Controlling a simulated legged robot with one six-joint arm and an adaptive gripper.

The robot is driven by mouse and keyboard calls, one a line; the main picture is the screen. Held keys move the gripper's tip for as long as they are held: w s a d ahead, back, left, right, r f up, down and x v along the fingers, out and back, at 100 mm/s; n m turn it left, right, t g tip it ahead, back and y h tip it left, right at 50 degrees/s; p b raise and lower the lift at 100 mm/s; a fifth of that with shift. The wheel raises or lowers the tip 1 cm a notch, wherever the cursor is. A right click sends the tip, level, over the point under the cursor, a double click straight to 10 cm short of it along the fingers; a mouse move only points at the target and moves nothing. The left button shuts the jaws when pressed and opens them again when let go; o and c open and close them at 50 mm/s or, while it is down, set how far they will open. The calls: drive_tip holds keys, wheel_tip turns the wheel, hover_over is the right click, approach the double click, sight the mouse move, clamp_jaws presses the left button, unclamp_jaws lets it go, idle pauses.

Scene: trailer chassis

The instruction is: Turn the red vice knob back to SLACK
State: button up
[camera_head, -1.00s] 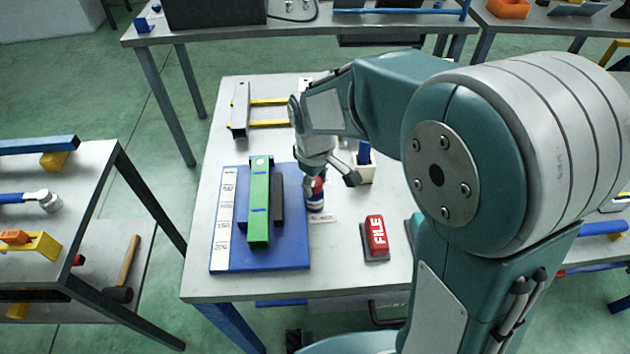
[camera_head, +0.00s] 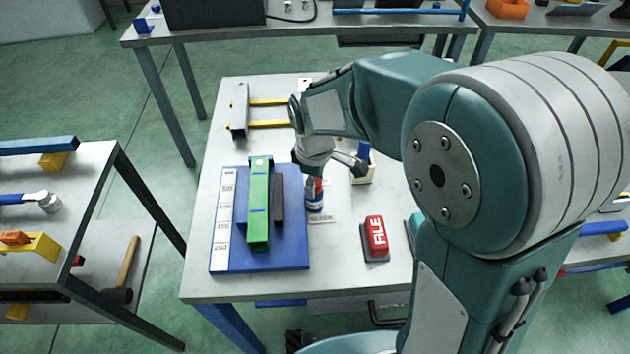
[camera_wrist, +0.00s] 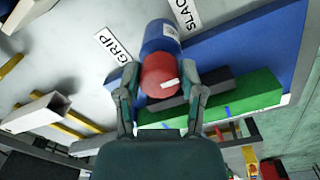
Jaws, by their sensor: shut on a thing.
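The red vice knob (camera_wrist: 160,76) sits on a blue round base (camera_wrist: 160,36). A short white mark on it points right and slightly up in the wrist view. My gripper (camera_wrist: 161,82) has one finger on each side of the knob and is shut on it. A GRIP label (camera_wrist: 115,46) lies upper left of the knob and a SLACK label (camera_wrist: 187,12) upper right. In the head view the knob (camera_head: 314,186) is mostly hidden under my gripper. A green bar (camera_head: 259,205) lies on the blue vice plate (camera_head: 291,253) beside a dark jaw (camera_head: 279,199).
A red FILE block (camera_head: 376,236) stands right of the vice. A white holder (camera_head: 363,176) with a blue item is close to my gripper's right side. A grey channel (camera_head: 239,110) and yellow bars (camera_head: 270,124) lie behind.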

drive_tip(key=o, duration=1.2)
drive_tip(key=shift+w+a, duration=0.1)
drive_tip(key=shift+a, duration=0.05)
drive_tip(key=shift+c, duration=0.2)
wheel_tip(320, 180, up, 12)
drive_tip(key=shift+a, duration=0.15)
drive_tip(key=shift+f, duration=0.1)
drive_tip(key=s+d+r+m+t, duration=0.1)
drive_tip(key=s+d+m+t, duration=0.1)
drive_tip(key=s+d+m, duration=0.4)
drive_tip(key=s+d+r+m+t, duration=0.1)
drive_tip(key=s+d+m+t, duration=0.2)
drive_tip(key=s+d+m, duration=0.3)
drive_tip(key=s, duration=0.4)
drive_tip(key=shift+s+d+m, duration=0.15)
drive_tip(key=shift+s+m, duration=0.2)
drive_tip(key=shift+m, duration=0.05)
